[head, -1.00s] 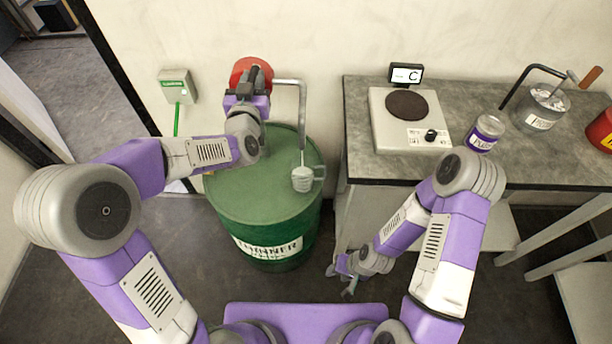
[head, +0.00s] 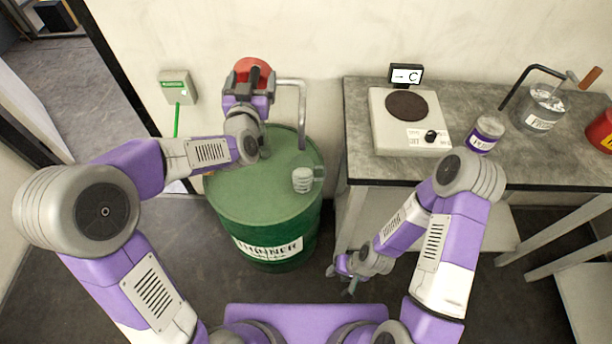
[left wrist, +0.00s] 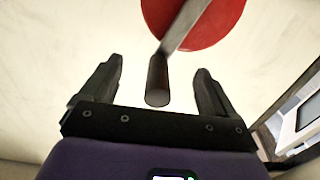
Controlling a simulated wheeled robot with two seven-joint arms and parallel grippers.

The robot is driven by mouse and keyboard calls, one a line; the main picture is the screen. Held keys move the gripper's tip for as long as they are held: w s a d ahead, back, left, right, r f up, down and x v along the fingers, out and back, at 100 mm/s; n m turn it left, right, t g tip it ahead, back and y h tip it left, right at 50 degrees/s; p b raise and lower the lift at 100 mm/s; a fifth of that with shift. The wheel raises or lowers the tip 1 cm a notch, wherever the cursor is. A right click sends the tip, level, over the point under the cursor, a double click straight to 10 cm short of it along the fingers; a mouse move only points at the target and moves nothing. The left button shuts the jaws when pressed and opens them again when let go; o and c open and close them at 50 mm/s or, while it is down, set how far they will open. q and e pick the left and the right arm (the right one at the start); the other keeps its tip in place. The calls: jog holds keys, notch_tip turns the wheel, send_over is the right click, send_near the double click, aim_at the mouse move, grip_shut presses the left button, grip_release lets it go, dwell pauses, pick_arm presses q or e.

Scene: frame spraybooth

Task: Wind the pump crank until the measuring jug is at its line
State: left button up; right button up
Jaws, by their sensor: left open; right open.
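The pump on the green drum (head: 262,190) has a red wheel (head: 254,68) and a grey spout pipe (head: 303,105). In the left wrist view the crank arm (left wrist: 186,24) crosses the red disc and ends in a dark handle (left wrist: 158,82). My left gripper (head: 250,84) is open, its fingers on either side of the handle, with gaps showing. The small pale measuring jug (head: 302,180) stands on the drum below the spout; its line and level are too small to read. My right gripper (head: 348,280) is open and empty, low beside the bench.
A bench (head: 362,168) on the right holds a scale (head: 408,138), a purple-labelled jar (head: 487,133), a grey can (head: 540,110) and a red container (head: 601,130). A green-and-white box (head: 177,86) hangs on the wall at left.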

pick_arm(q)
jog(key=s+b, duration=0.1)
jog(key=s, duration=0.7)
dwell(0.4)
jog(key=shift+a, duration=0.1)
jog(key=s+f+g+h+p, duration=0.1)
jog(key=s+f+g+p, duration=0.15)
jog(key=f, duration=0.65)
jog(key=s+d+f+g+p, duration=0.15)
jog(key=f+g, duration=0.25)
jog(key=f, duration=0.5)
jog(key=s+f+g+h+p, duration=0.1)
jog(key=s+f+g, duration=0.15)
jog(key=f, duration=0.55)
jog(key=s+d+f+n+g+p, duration=0.1)
jog(key=s+f+g, duration=0.3)
jog(key=s, duration=0.5)
jog(key=s+d+f+n+g+h+p, duration=0.1)
jog(key=s+f+g, duration=0.3)
jog(key=s+f, duration=0.4)
jog(key=shift+s+n+g+h, duration=0.3)
jog(key=shift+s+n, duration=0.2)
jog(key=shift+n, duration=0.1)
